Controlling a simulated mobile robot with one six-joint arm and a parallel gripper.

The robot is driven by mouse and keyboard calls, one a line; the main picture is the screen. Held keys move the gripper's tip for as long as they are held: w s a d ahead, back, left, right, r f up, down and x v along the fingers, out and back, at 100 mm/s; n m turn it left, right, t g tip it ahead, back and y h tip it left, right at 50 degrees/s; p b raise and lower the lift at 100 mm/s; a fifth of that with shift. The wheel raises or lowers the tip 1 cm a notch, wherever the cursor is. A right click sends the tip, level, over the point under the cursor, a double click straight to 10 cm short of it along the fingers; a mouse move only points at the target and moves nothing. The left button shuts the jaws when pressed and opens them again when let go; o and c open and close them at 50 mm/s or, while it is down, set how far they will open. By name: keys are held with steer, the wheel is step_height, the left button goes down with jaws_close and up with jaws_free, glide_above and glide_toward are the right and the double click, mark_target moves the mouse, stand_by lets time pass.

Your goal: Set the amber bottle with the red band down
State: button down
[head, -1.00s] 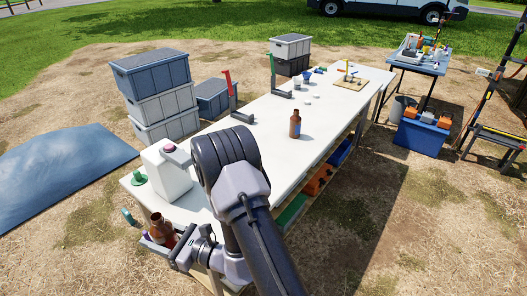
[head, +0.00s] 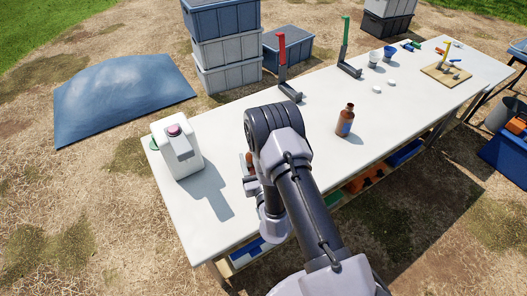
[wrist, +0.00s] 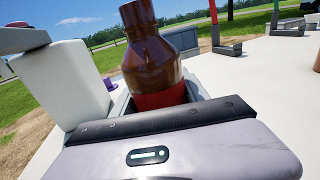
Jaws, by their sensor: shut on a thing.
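The amber bottle with the red band (wrist: 152,60) is upright in my gripper (wrist: 165,98) in the wrist view. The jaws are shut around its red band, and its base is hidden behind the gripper. In the head view my arm covers most of my gripper (head: 250,186), and only a sliver of the bottle (head: 248,160) shows. It is over the white table (head: 225,150), right of the jug. I cannot tell whether its base touches the table.
A white jug with a purple cap (head: 178,152) stands left of my gripper. Red (head: 283,65) and green (head: 346,45) upright stands are at the back edge. Bare tabletop lies between them.

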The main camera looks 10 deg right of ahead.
steer(key=w+d, duration=0.1)
steer(key=w, duration=0.1)
steer(key=w+d+b, duration=0.1)
steer(key=w, duration=0.1)
steer(key=w+d+f, duration=0.1)
steer(key=w, duration=0.1)
steer(key=shift+d, duration=0.25)
steer(key=shift+w+d+f+b, duration=0.1)
steer(key=shift+f+b, duration=0.15)
steer(key=shift+b, duration=0.15)
steer(key=shift+f+b, duration=0.75)
steer(key=shift+f, duration=0.6)
steer(key=shift+f, duration=0.25)
steer(key=c, duration=0.6)
jaws_free()
steer(key=shift+r, duration=0.1)
